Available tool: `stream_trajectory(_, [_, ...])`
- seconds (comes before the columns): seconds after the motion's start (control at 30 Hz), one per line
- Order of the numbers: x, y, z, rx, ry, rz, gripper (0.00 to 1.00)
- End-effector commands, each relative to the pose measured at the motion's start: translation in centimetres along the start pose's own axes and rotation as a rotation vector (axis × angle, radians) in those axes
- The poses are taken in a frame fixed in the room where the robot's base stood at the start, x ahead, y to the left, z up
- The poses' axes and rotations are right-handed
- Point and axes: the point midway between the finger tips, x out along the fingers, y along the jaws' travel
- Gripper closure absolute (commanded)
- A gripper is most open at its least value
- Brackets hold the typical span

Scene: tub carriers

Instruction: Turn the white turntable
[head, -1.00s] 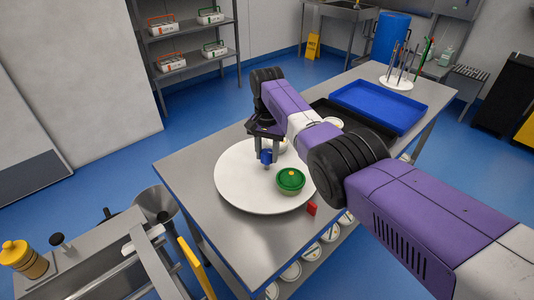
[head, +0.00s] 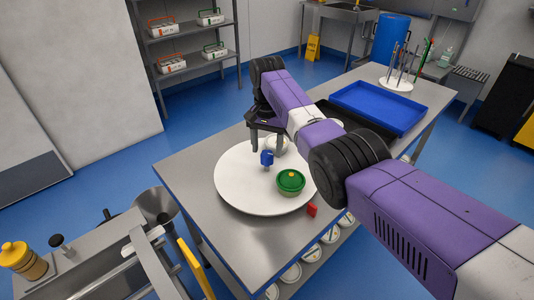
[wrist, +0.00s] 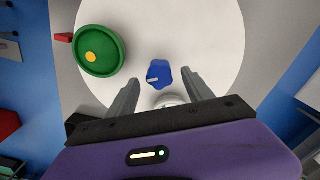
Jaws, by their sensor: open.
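The white turntable (head: 240,185) is a round disc lying flat on the steel table. A blue knob (head: 267,158) stands up from it. A green tub with a yellow spot on its lid (head: 290,181) sits on the disc's near right part. A whitish round tub (head: 278,146) is partly hidden behind my gripper. My gripper (head: 267,143) is open and empty above the disc, just behind the blue knob. In the wrist view the blue knob (wrist: 160,74) shows between the two fingertips, with none touching it that I can tell.
A red marker (head: 312,210) stands at the table's near edge beside the disc. Blue (head: 380,107) and black trays lie to the right behind my arm. A steel machine with a funnel (head: 156,204) stands at the left. The table's left corner is clear.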

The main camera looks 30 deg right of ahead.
Motion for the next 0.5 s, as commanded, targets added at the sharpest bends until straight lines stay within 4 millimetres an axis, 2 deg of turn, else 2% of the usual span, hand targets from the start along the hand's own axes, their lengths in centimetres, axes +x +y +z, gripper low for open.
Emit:
stream_trajectory(0.2, [-3.4, -0.1, -0.1, 0.0, 0.003, -0.002, 0.4])
stream_trajectory(0.33, [-4.5, 0.0, -0.1, 0.0, 0.003, -0.001, 0.4])
stream_trajectory(0.5, [-4.9, 0.0, -0.1, 0.0, 0.002, 0.0, 0.4])
